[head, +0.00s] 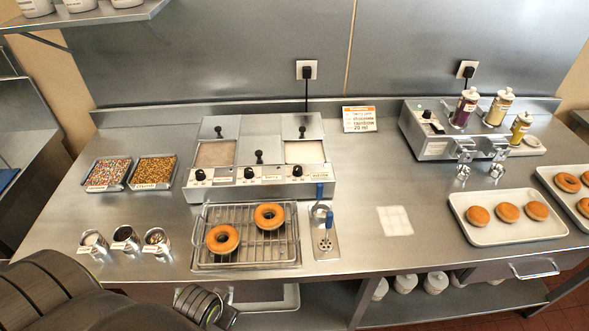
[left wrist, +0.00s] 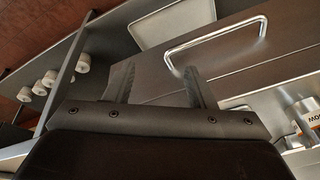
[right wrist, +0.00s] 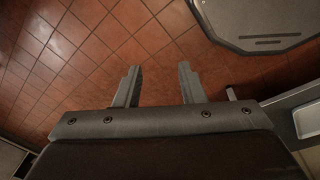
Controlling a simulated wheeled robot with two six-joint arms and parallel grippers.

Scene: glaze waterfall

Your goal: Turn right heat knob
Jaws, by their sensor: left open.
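The steel glaze warmer (head: 262,187) stands on the counter with several black knobs on its front panel. The right heat knob (head: 297,170) is at the right end, under the well of white glaze. A middle knob (head: 249,172) and a left knob (head: 201,174) sit further left. No gripper touches the knobs. My left gripper (left wrist: 160,85) is open and empty, below the counter's front by a drawer handle. My right gripper (right wrist: 158,83) is open and empty above the tiled floor. Neither gripper's fingers can be made out in the head view.
A wire rack (head: 246,240) with two donuts stands before the warmer. A steel holder (head: 325,243) with blue-handled tools is to its right. Three small cups (head: 125,238) and two sprinkle trays (head: 107,174) are left. A second machine (head: 430,130) with bottles stands right.

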